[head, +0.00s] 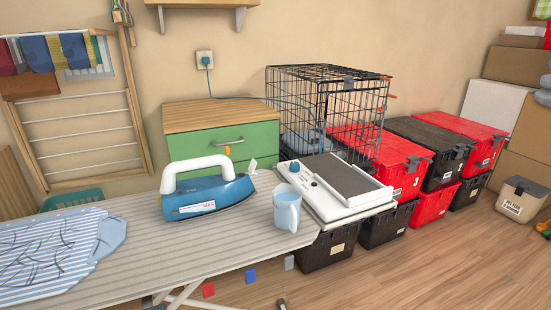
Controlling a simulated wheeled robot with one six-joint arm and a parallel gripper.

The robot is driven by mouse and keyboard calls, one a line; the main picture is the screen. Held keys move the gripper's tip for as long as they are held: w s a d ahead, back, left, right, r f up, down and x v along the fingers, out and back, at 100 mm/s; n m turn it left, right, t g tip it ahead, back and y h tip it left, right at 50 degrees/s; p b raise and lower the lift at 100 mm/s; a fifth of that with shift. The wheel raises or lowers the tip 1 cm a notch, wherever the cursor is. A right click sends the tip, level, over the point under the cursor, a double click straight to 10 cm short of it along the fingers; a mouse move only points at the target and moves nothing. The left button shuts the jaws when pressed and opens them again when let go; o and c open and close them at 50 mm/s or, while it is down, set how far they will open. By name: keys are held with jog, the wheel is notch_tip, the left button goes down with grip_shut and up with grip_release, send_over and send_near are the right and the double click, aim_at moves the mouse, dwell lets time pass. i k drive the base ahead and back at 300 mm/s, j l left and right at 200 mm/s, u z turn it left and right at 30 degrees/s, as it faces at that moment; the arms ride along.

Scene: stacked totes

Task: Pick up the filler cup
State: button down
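A light blue cup (287,210), which appears to be the filler cup, stands upright near the right end of the striped ironing board (150,240). Its handle is on the side facing me and to the right. It stands just right of a blue and white iron (207,190) and in front of a white iron rest with a grey pad (338,190). The cup's inside is mostly hidden. My gripper is not in view.
A striped blue garment (55,255) lies at the board's left. Behind stand a green drawer cabinet (228,145) and a black wire crate (325,105). Red and black totes (405,165) are stacked at the right. The wooden floor (440,265) at front right is mostly clear.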

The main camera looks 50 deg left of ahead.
aim_at(287, 199)
jog(key=i+l, duration=0.1)
jog(key=i, duration=3.35)
jog(key=i+u, duration=0.15)
jog(key=u, duration=0.35)
jog(key=i+u, duration=0.1)
jog(key=u, duration=0.35)
jog(key=i+l+u, duration=0.1)
jog(key=u, duration=3.25)
